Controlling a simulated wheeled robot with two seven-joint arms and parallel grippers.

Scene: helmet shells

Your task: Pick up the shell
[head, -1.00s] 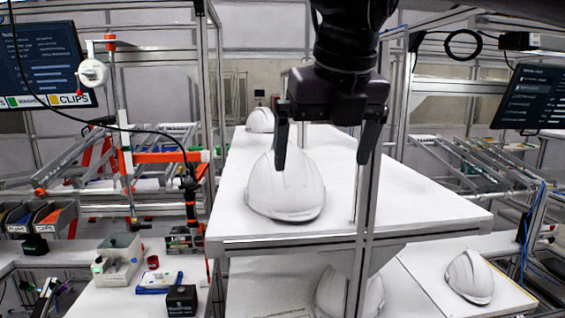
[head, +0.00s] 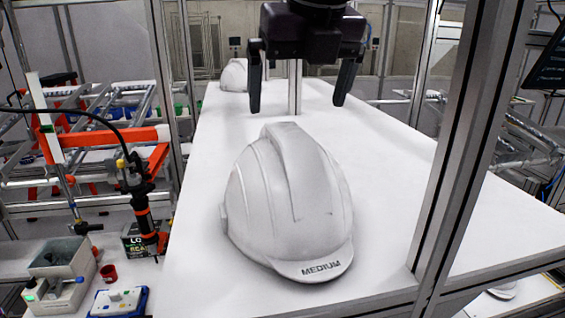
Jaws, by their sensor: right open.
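A white helmet shell (head: 284,205) stands upright near the front of the white table, its brim marked MEDIUM toward me. My right gripper (head: 300,105) hangs down from the top of the head view. Its two dark fingers are spread apart with nothing between them. In the picture it is above the shell, and its fingertips show just above the shell's crown; they do not appear to touch it. A second white shell (head: 234,76) stands at the far end of the table, partly behind the gripper's left finger. My left gripper is not in view.
A metal post (head: 463,140) rises at the table's front right. The white table top (head: 390,165) is clear right of the shell. At left are a side bench with a grey box (head: 62,262), a red cup (head: 109,273) and an orange-framed rack (head: 95,140).

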